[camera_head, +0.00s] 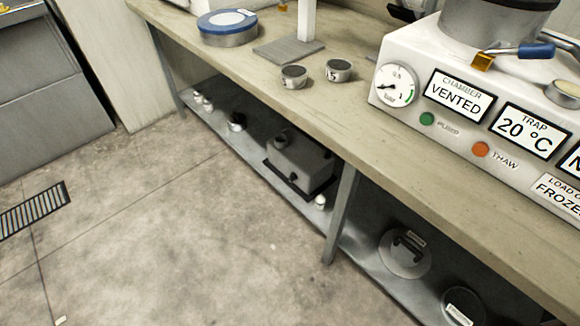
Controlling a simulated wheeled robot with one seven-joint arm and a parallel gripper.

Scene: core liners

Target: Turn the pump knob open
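A grey pump-like box (300,158) with dark fittings stands on a black tray on the lower shelf under the bench. A dark round knob-like part (281,141) shows on its upper left. I cannot tell for certain which part is the pump knob, nor how far it is turned. On the bench, a white machine (455,130) reads "CHAMBER VENTED" and "TRAP 20 °C". Its front has a green button (427,119) with a blurred label and an orange button (480,149) marked THAW. A blue-handled lever (535,50) sits on brass above it. My gripper is not in view.
The wooden bench (230,75) carries a blue-rimmed round container (227,28), two small cups (294,77) and a grey stand base (288,50). A bench leg (340,215) stands right of the box. The concrete floor (170,235) in front is clear, with a floor grate (35,209) at left.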

